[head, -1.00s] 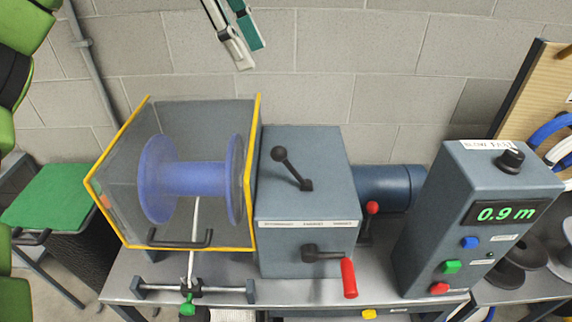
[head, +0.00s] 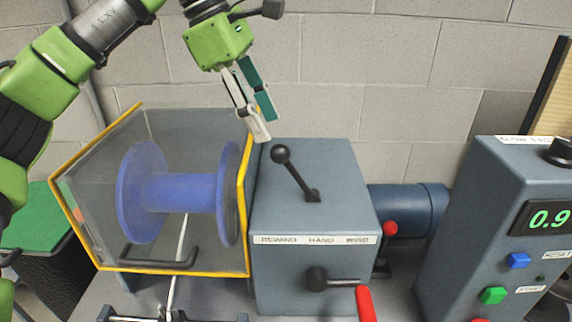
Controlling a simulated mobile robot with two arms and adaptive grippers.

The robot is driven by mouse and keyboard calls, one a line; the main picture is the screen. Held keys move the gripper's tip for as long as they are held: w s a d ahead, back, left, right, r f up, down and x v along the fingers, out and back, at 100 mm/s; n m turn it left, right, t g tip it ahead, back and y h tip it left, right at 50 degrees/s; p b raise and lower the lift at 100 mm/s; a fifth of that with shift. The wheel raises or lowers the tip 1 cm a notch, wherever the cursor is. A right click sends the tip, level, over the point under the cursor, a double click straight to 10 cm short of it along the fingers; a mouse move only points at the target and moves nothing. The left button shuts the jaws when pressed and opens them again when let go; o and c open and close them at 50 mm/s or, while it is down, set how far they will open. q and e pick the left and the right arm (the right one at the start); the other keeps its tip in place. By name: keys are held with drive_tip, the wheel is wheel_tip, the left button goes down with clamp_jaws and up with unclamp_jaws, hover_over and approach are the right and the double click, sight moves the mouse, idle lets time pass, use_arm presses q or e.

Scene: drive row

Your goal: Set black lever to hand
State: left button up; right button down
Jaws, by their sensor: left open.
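The black lever (head: 296,174) with a ball knob stands on top of the grey gearbox (head: 315,210). It leans to the left, toward the REWIND end of the label strip (head: 315,240), which reads REWIND, HAND, WIND. My left gripper (head: 268,128) comes in from the upper left. It is open and empty, with one pale finger and one green finger, and its tips show just above the ball knob, apparently apart from it. My right gripper is not in view.
A yellow-edged clear guard (head: 246,200) encloses a blue spool (head: 185,192) on the left. A crank with a red handle (head: 364,303) sticks out of the gearbox front. A blue motor (head: 412,208) and a control box (head: 490,230) with a green display stand on the right.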

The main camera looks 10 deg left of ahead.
sight(286, 162)
use_arm(q)
drive_tip(key=p+x, duration=0.1)
drive_tip(key=x, duration=0.9)
drive_tip(key=shift+d+f, duration=0.1)
drive_tip(key=shift+f, duration=0.05)
clamp_jaws()
drive_tip(key=shift+w, duration=0.1)
